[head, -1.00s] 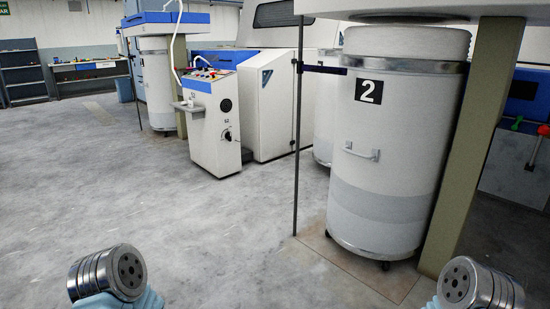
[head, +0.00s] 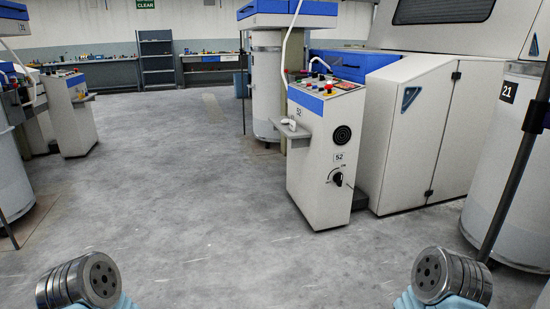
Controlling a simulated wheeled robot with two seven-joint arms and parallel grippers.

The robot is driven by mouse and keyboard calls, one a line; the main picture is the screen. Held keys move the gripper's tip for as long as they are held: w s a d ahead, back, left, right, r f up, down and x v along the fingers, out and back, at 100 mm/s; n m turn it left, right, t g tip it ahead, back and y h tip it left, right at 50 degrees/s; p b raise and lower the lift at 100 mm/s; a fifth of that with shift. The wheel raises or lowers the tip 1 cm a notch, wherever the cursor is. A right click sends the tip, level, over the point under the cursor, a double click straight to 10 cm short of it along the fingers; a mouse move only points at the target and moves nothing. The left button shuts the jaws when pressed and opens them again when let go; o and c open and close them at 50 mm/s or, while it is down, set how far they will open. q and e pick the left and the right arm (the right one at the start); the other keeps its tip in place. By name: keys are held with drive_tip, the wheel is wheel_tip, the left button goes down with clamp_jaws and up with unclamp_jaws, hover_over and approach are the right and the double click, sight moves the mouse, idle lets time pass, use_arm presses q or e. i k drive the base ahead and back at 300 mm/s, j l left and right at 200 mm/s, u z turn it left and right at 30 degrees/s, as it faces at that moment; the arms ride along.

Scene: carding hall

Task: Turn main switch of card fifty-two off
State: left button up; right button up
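A white control cabinet with a blue front band (head: 316,155) stands right of centre and carries the number 52 on a label. Its black rotary main switch (head: 337,179) is low on the front, under the label and a round dark grille. The exact pointer position is too small to tell. Colored buttons (head: 329,86) sit on the sloping top panel. My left wrist end (head: 80,281) is at the bottom left and my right wrist end (head: 450,276) at the bottom right, both far from the cabinet. No gripper fingers show.
A large white machine housing (head: 425,130) stands right of the cabinet. A can marked 21 (head: 500,180) and a dark post (head: 518,165) are at the right edge. Another control cabinet (head: 70,112) is at left. The grey floor (head: 190,190) between is clear.

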sight(338, 177)
drive_tip(key=i+j, duration=0.1)
drive_tip(key=i, duration=1)
drive_tip(key=i+l+z, duration=0.1)
drive_tip(key=i+z, duration=0.55)
drive_tip(key=z, duration=0.15)
drive_tip(key=i+j+z, duration=0.1)
drive_tip(key=i+z, duration=0.3)
drive_tip(key=k, duration=0.1)
